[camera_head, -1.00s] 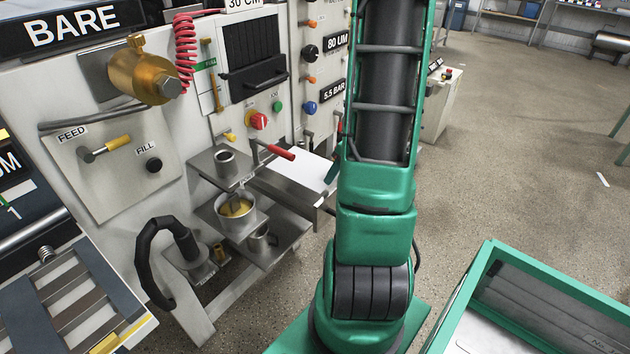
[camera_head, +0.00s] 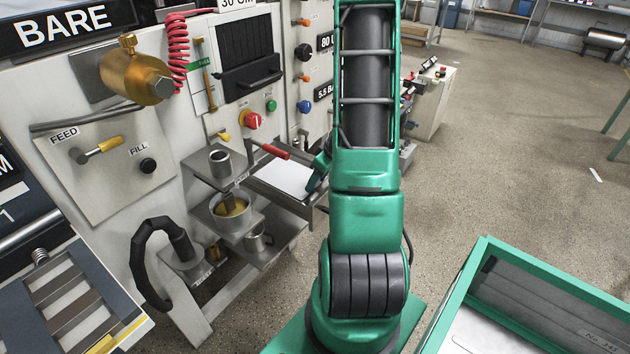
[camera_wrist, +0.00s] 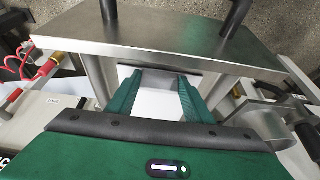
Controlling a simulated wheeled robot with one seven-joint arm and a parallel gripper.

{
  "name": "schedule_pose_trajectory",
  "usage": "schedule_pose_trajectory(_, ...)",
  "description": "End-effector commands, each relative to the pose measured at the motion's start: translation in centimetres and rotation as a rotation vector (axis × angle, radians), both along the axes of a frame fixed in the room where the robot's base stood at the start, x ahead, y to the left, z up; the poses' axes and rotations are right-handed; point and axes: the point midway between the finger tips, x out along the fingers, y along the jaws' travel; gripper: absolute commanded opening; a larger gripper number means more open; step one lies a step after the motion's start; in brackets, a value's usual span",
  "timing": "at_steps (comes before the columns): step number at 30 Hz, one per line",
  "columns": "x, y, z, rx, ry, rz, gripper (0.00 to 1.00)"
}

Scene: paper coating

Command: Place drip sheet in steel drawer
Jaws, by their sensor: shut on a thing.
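The drip sheet is a flat white sheet (camera_head: 286,178) lying level over the steel drawer (camera_head: 313,199), which is pulled out from the machine's front. My gripper (camera_head: 315,178) is at the right side of the sheet, partly hidden by my arm. In the wrist view, my gripper's green fingers (camera_wrist: 155,92) are shut on the white sheet (camera_wrist: 160,105). The drawer's steel front (camera_wrist: 185,38) with dark handle posts stands just beyond the fingertips. Whether the sheet rests on the drawer floor cannot be told.
Steel shelves left of the drawer hold a pot of yellow liquid (camera_head: 231,208) and metal cups (camera_head: 257,238). A lever with a red grip (camera_head: 275,152) juts out near the drawer. A green-rimmed bin (camera_head: 455,300) stands at the lower right. The floor at right is mostly clear.

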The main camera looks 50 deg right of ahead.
Motion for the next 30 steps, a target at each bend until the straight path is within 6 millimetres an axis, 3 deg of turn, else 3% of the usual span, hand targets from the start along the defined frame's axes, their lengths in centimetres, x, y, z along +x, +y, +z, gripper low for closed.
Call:
schedule_pose_trajectory(1, 0.0, 0.0, 0.0, 0.001, 0.001, 0.000, 0.24)
schedule_pose_trajectory(2, 0.0, 0.0, 0.0, 0.001, 0.001, 0.000, 0.51)
schedule_pose_trajectory(4, 0.0, 0.0, 0.0, 0.001, 0.001, 0.000, 0.65)
schedule_pose_trajectory(17, -0.3, 0.0, 0.8, -0.002, -0.001, -0.001, 0.65)
schedule_pose_trajectory(30, -2.9, -0.2, 7.5, -0.003, -0.002, 0.001, 0.65)
